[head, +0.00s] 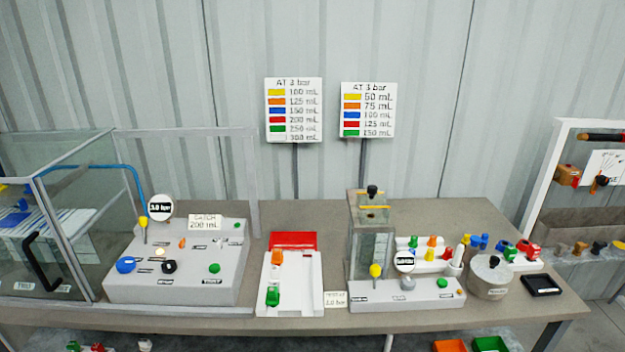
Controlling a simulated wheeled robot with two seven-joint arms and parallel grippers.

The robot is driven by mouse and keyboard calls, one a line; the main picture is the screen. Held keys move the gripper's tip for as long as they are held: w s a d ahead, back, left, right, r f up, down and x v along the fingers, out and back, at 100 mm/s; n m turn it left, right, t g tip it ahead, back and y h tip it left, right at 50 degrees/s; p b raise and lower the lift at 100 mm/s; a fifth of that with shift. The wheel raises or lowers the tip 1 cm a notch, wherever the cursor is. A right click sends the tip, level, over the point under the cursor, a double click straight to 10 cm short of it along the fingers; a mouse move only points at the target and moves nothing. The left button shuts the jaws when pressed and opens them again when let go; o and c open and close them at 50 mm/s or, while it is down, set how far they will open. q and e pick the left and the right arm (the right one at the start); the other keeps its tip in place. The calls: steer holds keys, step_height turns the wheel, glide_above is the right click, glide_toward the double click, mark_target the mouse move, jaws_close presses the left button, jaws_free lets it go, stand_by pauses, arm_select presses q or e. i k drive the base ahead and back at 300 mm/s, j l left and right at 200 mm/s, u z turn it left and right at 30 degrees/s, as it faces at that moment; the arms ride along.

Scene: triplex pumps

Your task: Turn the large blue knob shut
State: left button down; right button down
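The large blue knob (126,265) is on the left front of the grey sloped panel (190,290) on the left part of the bench. It is round and wider than the black knob (169,266) to its right. I cannot tell from here how far it is turned. A round gauge (160,207) reading about 3.0 bar stands at the panel's back, with a blue hose running to it from the left. Neither of my grippers is in view.
A glass enclosure (70,220) with a frame stands at the left, close to the panel. A yellow knob (143,222), a green knob (214,268) and a "CATCH 200 mL" sign (205,221) are on the panel. A white tray (290,300) stands to its right.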

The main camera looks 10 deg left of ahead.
mark_target(126, 264)
steer(key=u, duration=1.35)
